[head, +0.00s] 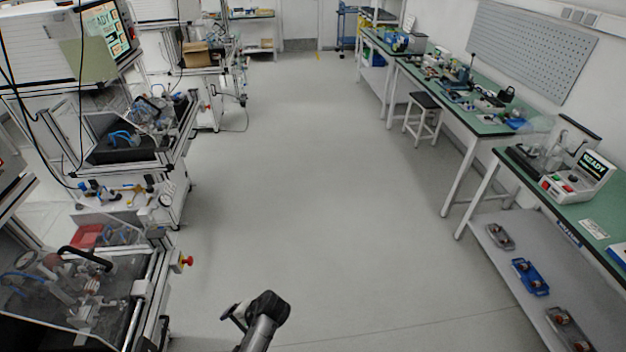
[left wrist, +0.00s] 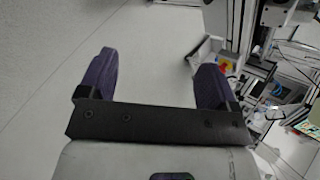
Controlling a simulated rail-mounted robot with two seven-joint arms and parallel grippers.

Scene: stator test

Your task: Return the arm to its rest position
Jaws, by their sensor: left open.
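My left gripper (head: 232,318) shows low in the head view, above the bare floor between the left machines and the right benches. In the left wrist view its two purple-padded fingers (left wrist: 152,82) stand wide apart with nothing between them but grey floor. It touches nothing that I can see. My right gripper is in neither view.
Test machines with a red emergency button (head: 187,261) line the left side. On the right stand green-topped benches (head: 480,122), a stool (head: 424,104), a tester with a READY screen (head: 592,168) and a lower shelf (head: 492,262) holding parts. The grey floor (head: 300,180) between is clear.

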